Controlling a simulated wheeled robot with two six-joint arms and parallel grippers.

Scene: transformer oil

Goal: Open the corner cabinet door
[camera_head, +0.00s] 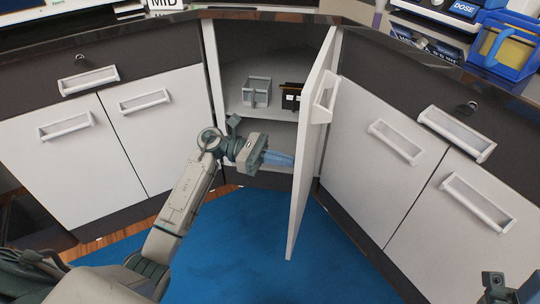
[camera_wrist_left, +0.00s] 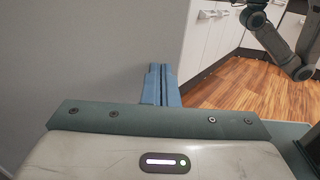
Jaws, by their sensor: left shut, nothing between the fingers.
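The corner cabinet door (camera_head: 308,150) stands wide open, swung out from the right side of the opening. Its white handle (camera_head: 324,98) is on the outer face, at the right. My left gripper (camera_head: 290,161) is at the inner side of the door, in front of the opening, its blue fingers pointing right toward the door. The fingers are shut with nothing between them; they also show in the left wrist view (camera_wrist_left: 161,85), beside a plain grey surface. Whether they touch the door I cannot tell. Part of my right arm shows at the lower right; its fingers are not visible.
Inside the cabinet (camera_head: 236,75), a grey box-like item (camera_head: 257,92) and a dark item (camera_head: 291,97) stand on a shelf. Closed white cabinets with handles flank both sides. A blue container (camera_head: 507,45) stands on the right counter. The blue floor (camera_head: 240,255) in front is clear.

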